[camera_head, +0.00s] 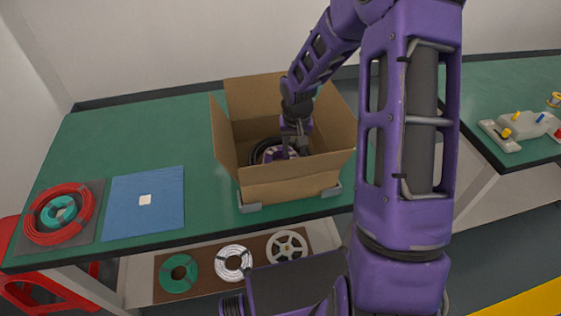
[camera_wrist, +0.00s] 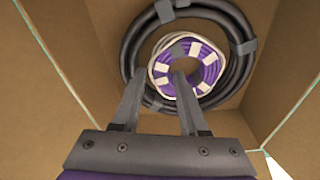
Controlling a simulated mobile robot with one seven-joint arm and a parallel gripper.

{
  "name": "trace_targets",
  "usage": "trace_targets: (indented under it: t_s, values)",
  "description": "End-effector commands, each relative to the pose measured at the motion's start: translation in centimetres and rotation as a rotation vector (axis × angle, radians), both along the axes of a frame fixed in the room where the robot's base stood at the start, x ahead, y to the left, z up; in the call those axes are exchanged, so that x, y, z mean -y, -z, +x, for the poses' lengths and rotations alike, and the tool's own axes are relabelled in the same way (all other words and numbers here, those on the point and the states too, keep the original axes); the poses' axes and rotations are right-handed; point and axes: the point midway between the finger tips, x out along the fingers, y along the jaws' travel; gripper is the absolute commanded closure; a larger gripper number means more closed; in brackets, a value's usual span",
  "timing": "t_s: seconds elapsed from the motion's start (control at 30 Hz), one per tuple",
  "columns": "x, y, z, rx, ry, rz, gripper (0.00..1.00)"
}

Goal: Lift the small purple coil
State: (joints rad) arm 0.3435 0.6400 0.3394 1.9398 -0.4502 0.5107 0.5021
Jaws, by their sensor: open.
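The small purple coil (camera_wrist: 207,72), bound with several white ties, lies inside an open cardboard box (camera_head: 293,188). In the wrist view it rests on or within a larger black coil (camera_wrist: 240,35) with grey ties. My gripper (camera_wrist: 157,88) is open inside the box. Its right fingertip overlaps the coil's centre hole in the picture; its left fingertip lies over the black coil's left side. I cannot tell whether either finger touches the coil. In the head view the purple coil (camera_head: 268,155) is partly hidden by my gripper and the box's front wall.
The box walls (camera_wrist: 60,100) stand close around my gripper. The box is on a green table (camera_head: 150,130). A red coil (camera_head: 40,222) with a teal coil inside and a blue mat (camera_head: 120,215) lie to the left. A low shelf (camera_head: 207,292) holds several spools.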

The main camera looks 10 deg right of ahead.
Motion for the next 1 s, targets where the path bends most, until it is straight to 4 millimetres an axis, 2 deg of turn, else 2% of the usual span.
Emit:
trace_targets:
  t_s: [0.1, 0.23, 0.53, 0.57, 0.77, 0.8, 1.0]
  values:
    - [-0.1, 2.2, 0.4, -0.003, 0.0, 0.002, 0.57]
    - [-0.1, 3.7, 0.6, -0.002, 0.0, 0.001, 0.57]
    - [0.0, 4.1, 0.8, 0.001, 0.001, 0.0, 0.57]
    - [0.0, 4.1, 0.7, 0.001, 0.001, 0.0, 0.61]
    - [0.0, 4.1, 0.7, 0.0, 0.001, 0.0, 0.97]
    - [0.0, 4.1, 0.7, 0.0, 0.001, 0.0, 1.0]
    - [0.0, 4.0, 0.8, 0.001, 0.001, 0.0, 1.0]
